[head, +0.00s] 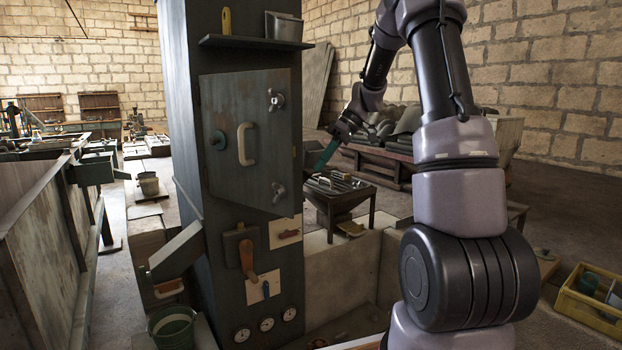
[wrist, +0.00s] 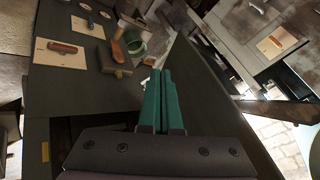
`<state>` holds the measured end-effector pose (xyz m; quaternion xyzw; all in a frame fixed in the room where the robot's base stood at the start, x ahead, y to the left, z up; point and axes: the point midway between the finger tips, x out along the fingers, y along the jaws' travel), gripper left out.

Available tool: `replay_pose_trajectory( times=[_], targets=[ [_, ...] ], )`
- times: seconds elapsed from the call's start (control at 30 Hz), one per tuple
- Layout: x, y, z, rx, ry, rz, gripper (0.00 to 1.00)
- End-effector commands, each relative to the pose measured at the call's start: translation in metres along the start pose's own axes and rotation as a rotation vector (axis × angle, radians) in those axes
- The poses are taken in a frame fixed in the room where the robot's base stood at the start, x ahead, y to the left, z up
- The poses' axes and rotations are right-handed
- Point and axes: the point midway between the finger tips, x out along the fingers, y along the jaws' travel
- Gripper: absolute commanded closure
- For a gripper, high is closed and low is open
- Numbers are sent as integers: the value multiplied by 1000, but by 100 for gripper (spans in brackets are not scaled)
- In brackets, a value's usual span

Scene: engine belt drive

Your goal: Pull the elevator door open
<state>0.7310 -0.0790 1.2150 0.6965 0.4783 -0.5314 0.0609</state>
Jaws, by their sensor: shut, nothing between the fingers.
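The elevator door (head: 250,180) is a dark grey-green panel on the front of the tall column, with a pale upright handle (head: 245,144) at its middle. The handle cannot be made out there.
A shelf (head: 255,42) with a metal container juts out above the door. Below it are an orange lever (head: 248,258) and several gauges. A small metal table (head: 338,200) stands under my gripper. A green bucket (head: 173,328) and a yellow crate (head: 592,300) are on the floor.

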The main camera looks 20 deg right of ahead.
Motion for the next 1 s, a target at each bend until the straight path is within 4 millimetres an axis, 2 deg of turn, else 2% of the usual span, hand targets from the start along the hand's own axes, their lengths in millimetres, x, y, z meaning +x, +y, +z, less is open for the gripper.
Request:
replay_pose_trajectory(
  times=[0.47,0.53,0.7,1.0],
  targets=[
    [96,-2,1,4,-3,-3,100],
    [99,-15,-1,1,-1,-1,100],
    [107,-31,0,4,0,0,100],
    [110,-36,0,5,0,1,100]
  ],
)
